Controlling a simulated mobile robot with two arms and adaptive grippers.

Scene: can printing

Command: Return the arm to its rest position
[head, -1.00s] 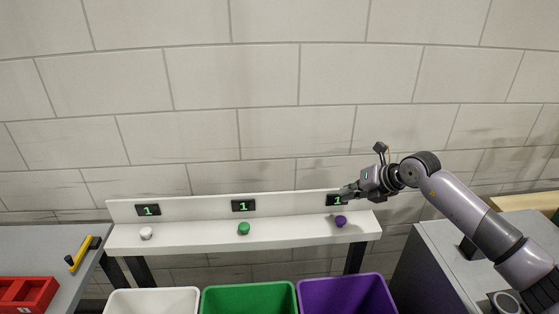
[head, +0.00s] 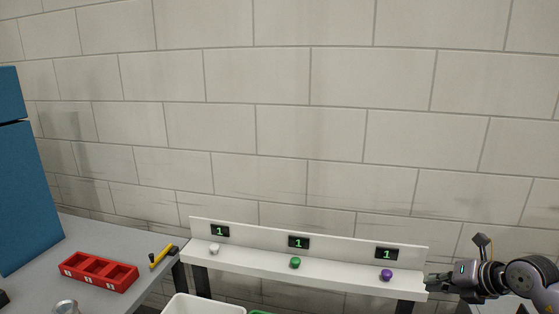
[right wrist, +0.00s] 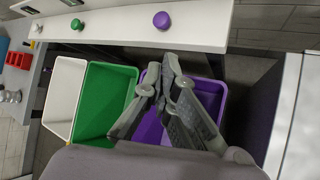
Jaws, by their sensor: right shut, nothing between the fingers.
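My right gripper (head: 432,283) is at the lower right of the head view, by the right end of the white shelf (head: 330,274). In the right wrist view the same gripper (right wrist: 168,62) has its fingertips together, with nothing between them, in front of the purple bin (right wrist: 152,128). The shelf holds a white button (head: 214,248), a green button (head: 295,263) and a purple button (head: 387,275). A small display reading 1 is behind each button. The gripper is apart from the purple button. My left gripper is not in view.
A white bin (head: 205,304) and a green bin (right wrist: 105,100) stand below the shelf beside the purple one. At left, a grey table (head: 110,245) holds a red tray (head: 99,284) and a yellow-handled tool (head: 161,256). A blue cabinet (head: 28,190) stands at far left.

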